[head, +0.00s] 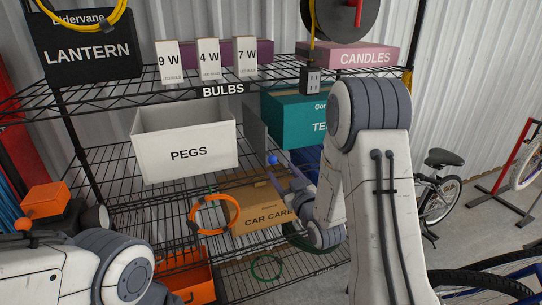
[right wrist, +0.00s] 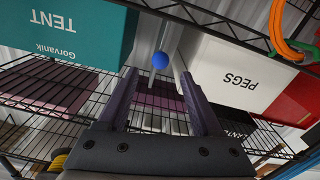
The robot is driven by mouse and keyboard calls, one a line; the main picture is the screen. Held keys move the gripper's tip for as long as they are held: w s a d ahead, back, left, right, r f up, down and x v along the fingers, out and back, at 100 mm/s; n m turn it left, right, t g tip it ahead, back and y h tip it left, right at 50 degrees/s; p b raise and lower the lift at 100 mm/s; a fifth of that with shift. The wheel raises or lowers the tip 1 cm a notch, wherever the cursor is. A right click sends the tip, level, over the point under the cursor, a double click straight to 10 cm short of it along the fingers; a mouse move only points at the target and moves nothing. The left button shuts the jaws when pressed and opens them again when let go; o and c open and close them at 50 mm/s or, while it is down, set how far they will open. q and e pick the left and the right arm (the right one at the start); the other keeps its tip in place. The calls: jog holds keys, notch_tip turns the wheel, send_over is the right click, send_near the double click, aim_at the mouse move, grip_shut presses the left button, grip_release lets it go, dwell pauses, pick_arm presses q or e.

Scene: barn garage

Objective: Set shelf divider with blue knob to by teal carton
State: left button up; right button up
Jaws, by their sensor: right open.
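The shelf divider (head: 254,128) is a grey upright panel on the middle shelf, between the white PEGS bin and the teal carton (head: 292,116). Its blue knob (head: 272,159) sticks out at the front; the knob also shows in the right wrist view (right wrist: 160,60). The teal carton, marked TENT, shows in the right wrist view (right wrist: 68,32) too. My right gripper (head: 290,182) is just in front of and below the knob. In the right wrist view its fingers are open (right wrist: 160,88), with the knob beyond and between the tips, not gripped. My left gripper is not in view.
The PEGS bin (head: 186,146) stands left of the divider. Bulb boxes (head: 208,60) and a CANDLES box (head: 350,57) are on the shelf above. A CAR CARE carton (head: 262,206) and an orange cable coil (head: 213,213) are below. Wire shelf edges lie close to my right gripper.

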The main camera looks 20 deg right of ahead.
aim_at(273, 160)
jog(key=w+p, duration=0.1)
jog(key=w, duration=0.3)
jog(key=w+p, duration=0.2)
jog(key=w, duration=0.2)
jog(key=shift+w+a+r, duration=0.1)
jog(key=shift+w+a, duration=0.1)
jog(key=shift+w, duration=0.65)
grip_shut()
dwell(0.5)
